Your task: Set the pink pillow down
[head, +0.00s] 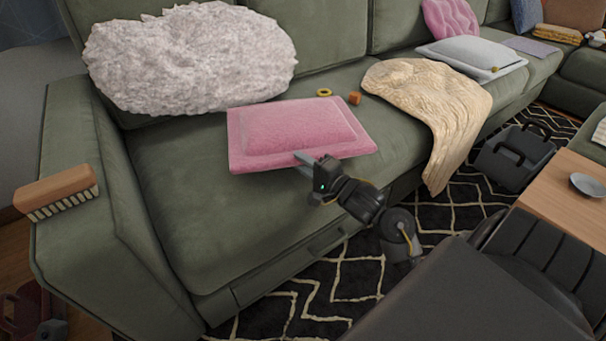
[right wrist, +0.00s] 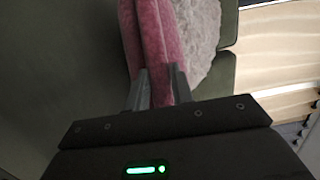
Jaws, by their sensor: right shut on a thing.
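The pink pillow (head: 296,128) is a flat rectangle with a raised middle, at the seat of the green sofa in the head view. My right gripper (head: 302,158) is shut on its front edge. In the right wrist view the pillow (right wrist: 155,45) runs up from between the two fingers (right wrist: 159,88). The pillow lies roughly level over the seat cushion; I cannot tell whether its underside touches the seat. My left gripper is not in view.
A fluffy white pillow (head: 190,58) leans on the backrest. A brush (head: 57,190) sits on the left armrest. The left seat (head: 190,190) is clear.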

